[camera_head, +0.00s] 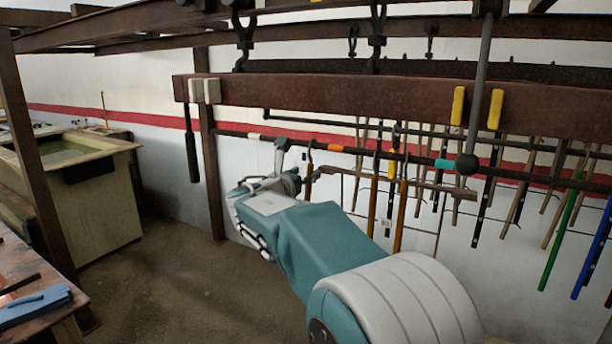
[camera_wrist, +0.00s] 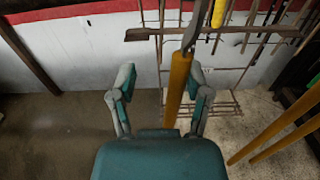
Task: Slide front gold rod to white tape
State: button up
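The front gold rod (camera_wrist: 177,88) hangs between the two fingers of my gripper (camera_wrist: 162,80) in the wrist view, with gaps visible on both sides. My gripper is open. In the head view my gripper (camera_head: 288,180) is just left of a rod (camera_head: 308,178) hanging from the dark rail (camera_head: 320,146); this appears to be the same rod, its lower part hidden by my arm. The white tape (camera_head: 254,136) is on the rail to the left of the rod. Orange tape (camera_head: 336,148) is to its right.
Two more gold rods (camera_head: 374,200) (camera_head: 400,212) hang farther right. Teal tape (camera_head: 445,164) marks the rail near a vertical support (camera_head: 480,80). A brown beam (camera_head: 330,95) runs above the rail. The rail between rod and white tape has no other rods.

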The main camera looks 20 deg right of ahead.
jog(key=shift+w+a, duration=0.1)
jog(key=w+a, duration=0.6)
jog(key=w, duration=0.1)
jog(key=shift+w, duration=0.35)
dwell(0.9)
jog(key=shift+w+a, duration=0.8)
jog(key=shift+w, duration=0.2)
jog(key=shift+w+a, duration=0.8)
jog(key=shift+w, duration=0.2)
